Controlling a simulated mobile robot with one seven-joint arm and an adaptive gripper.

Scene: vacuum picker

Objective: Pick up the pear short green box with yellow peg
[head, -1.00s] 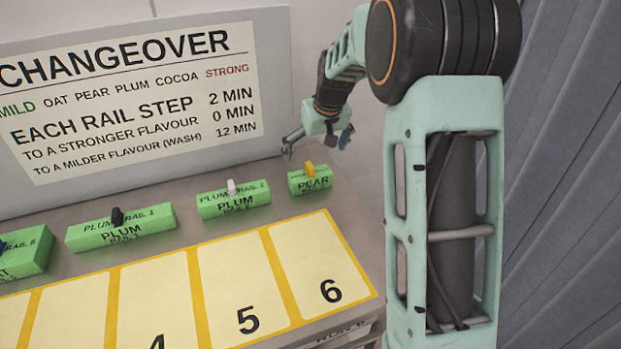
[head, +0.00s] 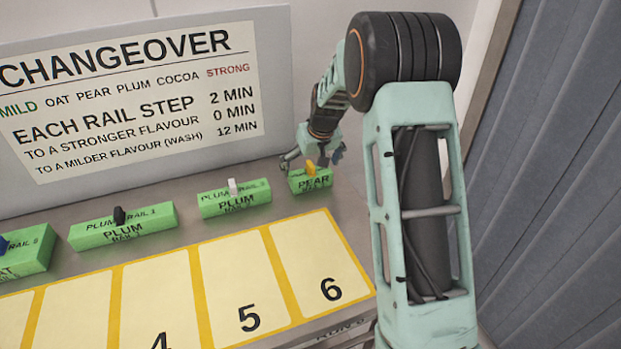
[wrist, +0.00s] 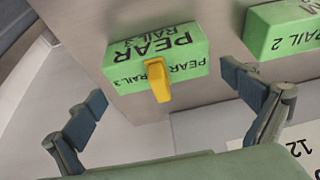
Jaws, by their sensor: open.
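The short green pear box (head: 312,182) stands at the right end of the row on the table, labelled PEAR, with a yellow peg (head: 310,167) upright on its top. In the wrist view the pear box (wrist: 190,46) reads PEAR RAIL 3, and its yellow peg (wrist: 157,80) points toward the camera. My gripper (head: 311,160) is just above and behind the box in the head view. In the wrist view my gripper (wrist: 168,97) is open, its two fingers wide apart on either side of the peg's line. Nothing is between the fingers that I can see gripped.
A green plum box with a white peg (head: 234,200) stands left of the pear box. Farther left are a plum box with a black peg (head: 123,229) and a box with a blue peg (head: 25,252). Yellow numbered slots (head: 318,255) lie empty in front. The changeover board (head: 140,100) stands behind.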

